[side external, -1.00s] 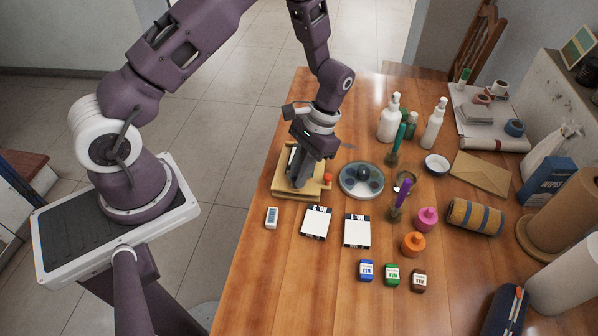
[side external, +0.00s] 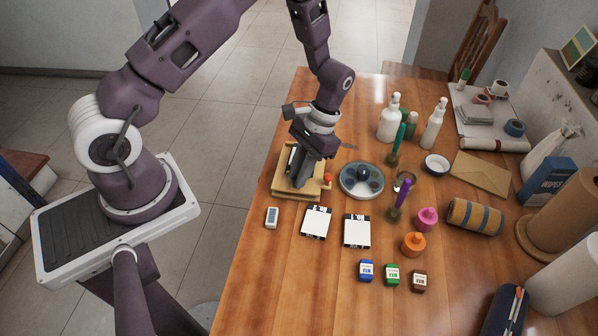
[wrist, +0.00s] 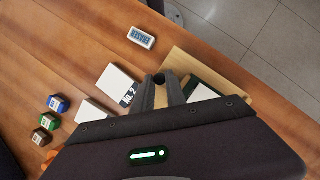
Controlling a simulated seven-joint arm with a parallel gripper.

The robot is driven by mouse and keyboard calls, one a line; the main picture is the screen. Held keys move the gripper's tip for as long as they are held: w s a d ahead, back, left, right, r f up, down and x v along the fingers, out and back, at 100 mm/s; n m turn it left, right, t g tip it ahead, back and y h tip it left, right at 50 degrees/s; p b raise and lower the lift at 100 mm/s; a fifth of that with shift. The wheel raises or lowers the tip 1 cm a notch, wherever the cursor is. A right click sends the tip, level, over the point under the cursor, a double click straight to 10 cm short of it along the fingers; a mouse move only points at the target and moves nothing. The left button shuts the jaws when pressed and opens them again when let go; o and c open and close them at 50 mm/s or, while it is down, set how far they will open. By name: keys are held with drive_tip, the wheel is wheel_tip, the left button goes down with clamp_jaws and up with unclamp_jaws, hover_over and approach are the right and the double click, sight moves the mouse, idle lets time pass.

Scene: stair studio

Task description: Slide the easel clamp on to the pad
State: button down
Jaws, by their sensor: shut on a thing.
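A light wooden easel (side external: 313,197) lies at the left edge of the table, left of the round palette. In the wrist view the easel board (wrist: 232,76) shows to the right of my fingers. A pad (wrist: 200,93) with a white face and dark border lies on it, partly hidden by my gripper. My gripper (side external: 297,184) points down over the easel and hides much of it. The clamp's contact with the pad is hidden.
A round palette (side external: 361,181) stands right of the easel. Small colored jars (side external: 392,274) stand nearer the camera. Bottles (side external: 390,122) stand behind the palette. The front left table is clear.

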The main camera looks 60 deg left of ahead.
drive_tip(key=shift+w+a, duration=0.65)
drive_tip(key=shift+w, duration=0.1)
drive_tip(key=c, duration=1.4)
unclamp_jaws()
drive_tip(key=shift+o, duration=0.3)
drive_tip(key=v, duration=0.7)
drive_tip(key=shift+r, duration=0.1)
